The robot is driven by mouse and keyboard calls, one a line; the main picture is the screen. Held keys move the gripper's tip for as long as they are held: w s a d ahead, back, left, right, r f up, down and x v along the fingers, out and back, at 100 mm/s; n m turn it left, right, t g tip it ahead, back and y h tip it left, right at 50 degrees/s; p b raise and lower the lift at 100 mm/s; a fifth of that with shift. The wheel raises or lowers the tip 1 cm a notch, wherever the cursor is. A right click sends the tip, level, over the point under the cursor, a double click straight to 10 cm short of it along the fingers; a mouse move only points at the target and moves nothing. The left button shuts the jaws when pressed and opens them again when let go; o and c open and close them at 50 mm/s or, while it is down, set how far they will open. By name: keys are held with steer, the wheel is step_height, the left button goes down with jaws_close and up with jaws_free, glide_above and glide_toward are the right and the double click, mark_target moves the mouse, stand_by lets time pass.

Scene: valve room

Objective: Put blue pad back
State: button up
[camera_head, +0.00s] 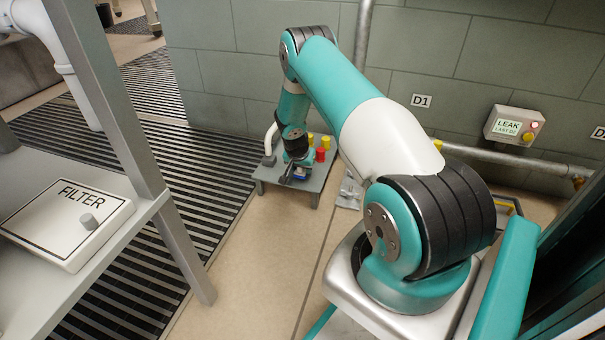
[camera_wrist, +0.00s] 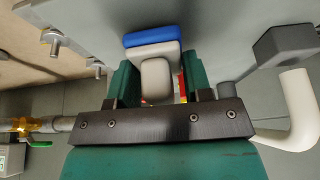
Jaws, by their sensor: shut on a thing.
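The blue pad (camera_wrist: 152,36) shows in the wrist view as a blue slab behind a pale grey block with a rounded grip (camera_wrist: 156,78). My gripper (camera_wrist: 160,78) has its two green fingers on either side of that grip and is shut on it. In the head view my gripper (camera_head: 292,176) is low over a small grey stand (camera_head: 262,181), and a bit of the blue pad shows beside it (camera_head: 300,174). I cannot tell whether the pad touches the stand. My wrist hides part of the stand top.
Red (camera_head: 320,155) and yellow (camera_head: 325,142) pieces stand on the stand, close to my gripper's right. A white curved pipe (camera_head: 270,138) rises at its left. A shelf with a FILTER box (camera_head: 66,222) is at left. A LEAK panel (camera_head: 513,125) is on the wall.

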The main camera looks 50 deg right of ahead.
steer(key=shift+f, duration=0.6)
steer(key=shift+f, duration=0.15)
steer(key=o, duration=0.8)
steer(key=shift+o, duration=0.2)
